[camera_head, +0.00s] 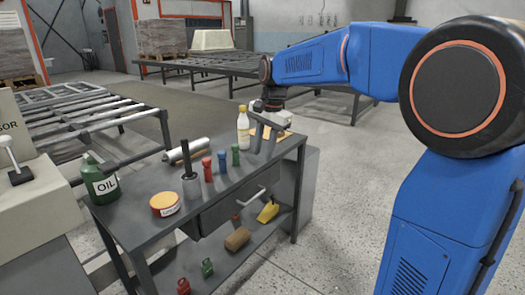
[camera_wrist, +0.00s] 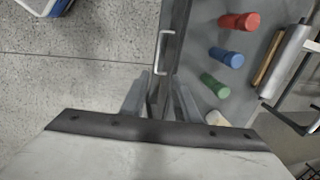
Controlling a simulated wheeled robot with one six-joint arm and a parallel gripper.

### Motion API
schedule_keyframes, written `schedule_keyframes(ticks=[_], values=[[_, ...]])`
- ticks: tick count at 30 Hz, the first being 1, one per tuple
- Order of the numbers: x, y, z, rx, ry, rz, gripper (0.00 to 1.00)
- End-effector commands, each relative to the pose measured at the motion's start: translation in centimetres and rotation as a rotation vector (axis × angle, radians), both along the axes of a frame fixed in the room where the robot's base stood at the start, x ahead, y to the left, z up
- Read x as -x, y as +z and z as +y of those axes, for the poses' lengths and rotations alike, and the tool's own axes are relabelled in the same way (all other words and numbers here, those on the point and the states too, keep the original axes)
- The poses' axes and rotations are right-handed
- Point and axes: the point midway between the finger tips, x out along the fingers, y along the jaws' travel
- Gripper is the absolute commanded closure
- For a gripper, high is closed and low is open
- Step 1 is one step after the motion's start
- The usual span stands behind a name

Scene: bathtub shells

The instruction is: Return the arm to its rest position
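My gripper (camera_head: 263,150) hangs from my blue arm above the right end of the dark workbench (camera_head: 150,238). Its two fingers point down and stand apart, with nothing held between them. In the wrist view the fingers (camera_wrist: 162,82) show below the drawer handle (camera_wrist: 161,52), on either side of the bench's front edge. The arm is stretched out from the right of the head view across to the bench. A white bottle with a yellow cap (camera_head: 243,130) stands just left of my gripper.
Red (camera_head: 208,168), blue (camera_head: 222,162) and green (camera_head: 235,155) cylinders stand in a row left of my gripper. Further left are a black-handled tool (camera_head: 190,178), a round tin (camera_head: 164,205) and a green oil can (camera_head: 102,183). Open floor (camera_head: 330,200) lies right of the bench.

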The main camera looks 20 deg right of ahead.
Motion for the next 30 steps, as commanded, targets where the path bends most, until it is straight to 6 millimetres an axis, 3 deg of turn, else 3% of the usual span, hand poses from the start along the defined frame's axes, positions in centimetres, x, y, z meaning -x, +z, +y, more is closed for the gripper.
schedule_keyframes(ticks=[4,8,20,30], values=[[0.8,0.2,-0.2,0.005,0.018,-0.010,0.72],[3.5,0.4,-0.9,0.022,0.076,-0.035,0.72],[15.4,-0.6,-3.5,0.120,0.361,-0.144,0.72],[25.0,-4.1,-5.3,0.224,0.600,-0.225,0.72]])
